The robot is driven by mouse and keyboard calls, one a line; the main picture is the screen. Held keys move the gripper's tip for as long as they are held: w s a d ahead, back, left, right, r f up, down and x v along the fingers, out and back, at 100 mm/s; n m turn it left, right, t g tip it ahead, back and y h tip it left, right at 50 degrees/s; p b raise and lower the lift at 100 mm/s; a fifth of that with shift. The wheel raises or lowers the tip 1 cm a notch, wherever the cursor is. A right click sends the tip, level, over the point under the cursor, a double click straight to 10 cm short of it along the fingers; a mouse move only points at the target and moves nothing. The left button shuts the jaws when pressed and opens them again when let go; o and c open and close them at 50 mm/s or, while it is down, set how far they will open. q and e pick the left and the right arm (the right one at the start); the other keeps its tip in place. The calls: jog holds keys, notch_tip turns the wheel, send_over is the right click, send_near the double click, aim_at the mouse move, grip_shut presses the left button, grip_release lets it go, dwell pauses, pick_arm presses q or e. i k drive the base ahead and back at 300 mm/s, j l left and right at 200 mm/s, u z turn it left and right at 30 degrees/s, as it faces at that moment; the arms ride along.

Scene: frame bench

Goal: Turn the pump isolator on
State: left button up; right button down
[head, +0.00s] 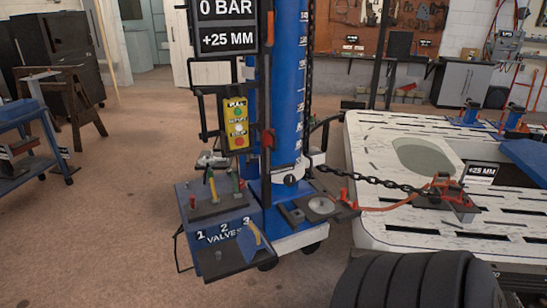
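No part is plainly marked as the pump isolator. A yellow control box (236,122) hangs on the left of the blue column (289,85); it has small coloured buttons and labels too small to read surely. A red part (268,138) sits on the dark upright beside it. Below is a blue valve box (218,225) marked "VALVES" and 1, 2, 3, with red, yellow and green levers (213,188) on top. A sign (228,24) above reads "0 BAR" and "+25 MM".
A chain (375,181) runs from the column to a clamp on the white frame bench (385,145) at right. A blue cart (30,125) stands at left. The floor left of the valve box is clear.

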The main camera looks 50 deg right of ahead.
aim_at(242, 182)
jog(key=l+z, duration=0.15)
jog(key=z, duration=1.5)
jog(key=i+j, duration=0.1)
